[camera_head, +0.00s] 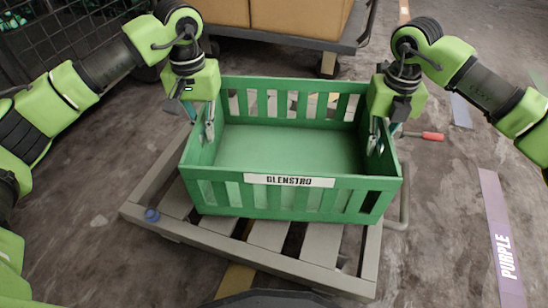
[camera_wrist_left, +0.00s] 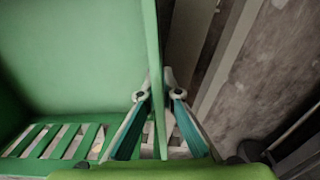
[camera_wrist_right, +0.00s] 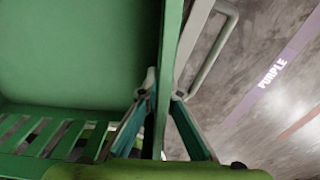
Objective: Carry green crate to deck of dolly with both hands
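The green crate (camera_head: 290,197), with slatted walls and a label reading GLENSTRO, is empty and level. It is over a grey slatted platform with wheels (camera_head: 268,235); I cannot tell whether its base touches the slats. My left gripper (camera_head: 209,132) has its fingers on both sides of the crate's left end wall, shut on it, as the left wrist view (camera_wrist_left: 158,95) shows. My right gripper (camera_head: 374,140) is shut the same way on the right end wall, seen in the right wrist view (camera_wrist_right: 163,90). The crate hides the platform's middle.
A cart (camera_head: 290,38) with cardboard boxes (camera_head: 298,15) stands just behind. A black wire cage (camera_head: 75,40) is at the back left. A red-handled tool (camera_head: 432,136) lies right of the crate. A purple floor strip marked PURPLE (camera_head: 500,235) lies on open floor at right.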

